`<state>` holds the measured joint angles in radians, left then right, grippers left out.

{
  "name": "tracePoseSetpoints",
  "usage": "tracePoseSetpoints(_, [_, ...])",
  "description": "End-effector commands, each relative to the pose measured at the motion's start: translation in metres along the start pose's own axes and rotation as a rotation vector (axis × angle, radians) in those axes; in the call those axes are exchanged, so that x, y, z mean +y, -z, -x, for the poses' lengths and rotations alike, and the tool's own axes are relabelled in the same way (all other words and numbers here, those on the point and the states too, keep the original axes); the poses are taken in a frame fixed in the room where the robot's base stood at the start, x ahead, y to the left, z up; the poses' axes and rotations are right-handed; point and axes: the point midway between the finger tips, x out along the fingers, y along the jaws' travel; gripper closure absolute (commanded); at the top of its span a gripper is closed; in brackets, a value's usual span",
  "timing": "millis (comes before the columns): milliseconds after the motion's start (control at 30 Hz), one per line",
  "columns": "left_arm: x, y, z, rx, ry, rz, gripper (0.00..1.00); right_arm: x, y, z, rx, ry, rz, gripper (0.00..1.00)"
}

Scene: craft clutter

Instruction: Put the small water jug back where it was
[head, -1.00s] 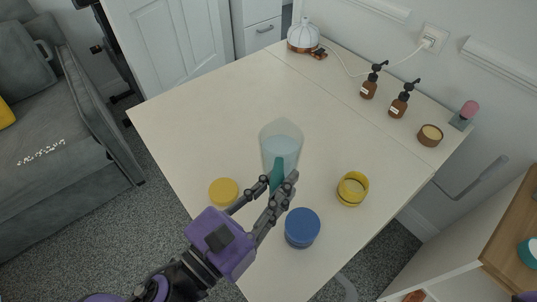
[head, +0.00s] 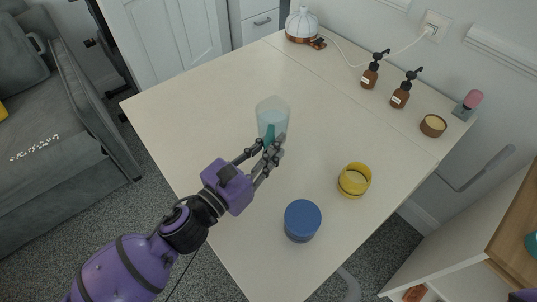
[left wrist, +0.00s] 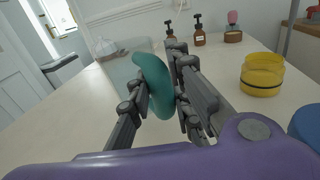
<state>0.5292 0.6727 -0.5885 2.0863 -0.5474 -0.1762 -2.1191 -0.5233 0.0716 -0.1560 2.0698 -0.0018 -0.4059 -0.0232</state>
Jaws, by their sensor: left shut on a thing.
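The small water jug (head: 273,108) is a clear, bluish see-through vessel with a teal handle (head: 268,134). It is over the middle-left of the pale table in the head view, upright or nearly so. I cannot tell whether its base touches the table. My left gripper (head: 271,149) is shut on the handle, on the near side of the jug. In the left wrist view the teal handle (left wrist: 154,84) is between the fingers (left wrist: 160,92), with the faint clear body (left wrist: 121,69) behind it. My right gripper is not in view.
A yellow jar (head: 354,181) and a blue-lidded jar (head: 302,219) stand right of my left gripper on the table (head: 215,112). Two brown pump bottles (head: 370,75) (head: 401,93), a small brown pot (head: 433,125) and a white diffuser (head: 302,24) line the back. The table's left part is clear.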

Motion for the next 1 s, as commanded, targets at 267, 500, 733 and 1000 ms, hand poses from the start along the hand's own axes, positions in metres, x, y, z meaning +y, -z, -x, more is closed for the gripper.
tracePoseSetpoints(267, [0.002,0.030,-0.003,0.000,-0.001,0.003,1.00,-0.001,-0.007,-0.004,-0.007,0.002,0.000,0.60])
tracePoseSetpoints(500, [0.002,0.034,-0.003,-0.003,0.001,-0.002,1.00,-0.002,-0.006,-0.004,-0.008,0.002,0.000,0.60])
tracePoseSetpoints(733, [0.002,0.038,-0.003,-0.002,0.001,-0.002,1.00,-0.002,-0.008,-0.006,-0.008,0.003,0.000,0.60])
tracePoseSetpoints(1000, [0.002,0.038,-0.003,0.001,0.000,-0.001,0.63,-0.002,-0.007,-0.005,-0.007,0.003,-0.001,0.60])
